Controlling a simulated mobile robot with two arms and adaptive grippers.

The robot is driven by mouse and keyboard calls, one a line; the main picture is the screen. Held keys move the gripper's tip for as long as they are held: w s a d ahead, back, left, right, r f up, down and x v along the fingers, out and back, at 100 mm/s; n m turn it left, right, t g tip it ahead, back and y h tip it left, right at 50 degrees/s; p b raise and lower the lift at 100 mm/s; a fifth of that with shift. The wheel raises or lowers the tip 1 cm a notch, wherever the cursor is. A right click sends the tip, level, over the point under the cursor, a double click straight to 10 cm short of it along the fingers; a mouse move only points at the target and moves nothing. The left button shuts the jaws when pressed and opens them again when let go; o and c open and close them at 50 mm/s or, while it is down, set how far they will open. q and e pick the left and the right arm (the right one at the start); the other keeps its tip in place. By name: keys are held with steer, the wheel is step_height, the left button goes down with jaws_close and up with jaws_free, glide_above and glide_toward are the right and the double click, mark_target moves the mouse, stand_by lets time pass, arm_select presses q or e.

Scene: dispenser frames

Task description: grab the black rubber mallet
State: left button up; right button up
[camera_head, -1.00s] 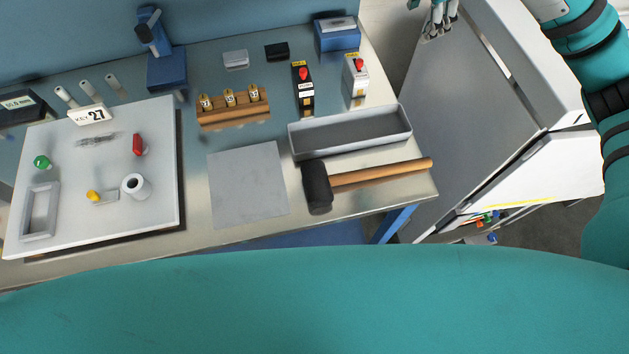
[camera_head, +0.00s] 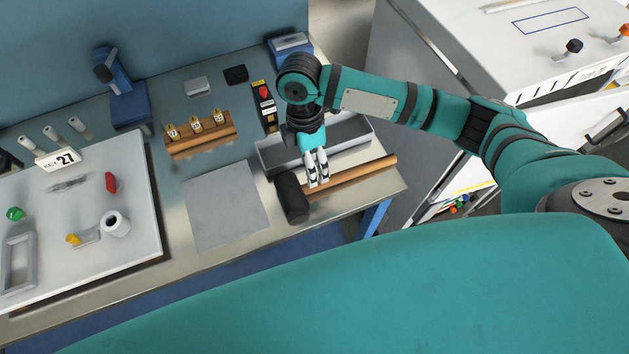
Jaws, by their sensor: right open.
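The rubber mallet lies on the bench near its front right edge. Its black head (camera_head: 292,198) is at the left and its wooden handle (camera_head: 362,174) points right. My right gripper (camera_head: 318,184) points down over the handle, just right of the head. It is open, with its two light fingers close together in this view. I cannot tell whether the fingers touch the handle. My left gripper is not in view.
A grey open tray (camera_head: 271,157) lies just behind the mallet, partly hidden by my right arm. A flat grey plate (camera_head: 226,206) lies to the left. A wooden block with brass parts (camera_head: 200,136) and a white board (camera_head: 135,225) are further left. A white cabinet stands at the right.

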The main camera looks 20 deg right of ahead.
mark_target(342, 176)
steer(key=shift+s+f, duration=0.1)
steer(key=shift+f, duration=0.45)
steer(key=f+p, duration=0.1)
steer(key=f, duration=0.1)
steer(key=s+f+p, duration=0.1)
steer(key=f, duration=0.1)
steer(key=shift+d+f, duration=0.1)
steer(key=shift+s+f, duration=0.1)
steer(key=shift+f, duration=0.25)
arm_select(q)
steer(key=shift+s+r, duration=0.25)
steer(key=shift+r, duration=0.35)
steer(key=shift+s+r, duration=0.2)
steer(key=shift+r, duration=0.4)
arm_select(e)
steer(key=shift+c, duration=0.2)
steer(key=shift+c, duration=1.1)
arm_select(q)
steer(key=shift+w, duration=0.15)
arm_select(e)
jaws_close()
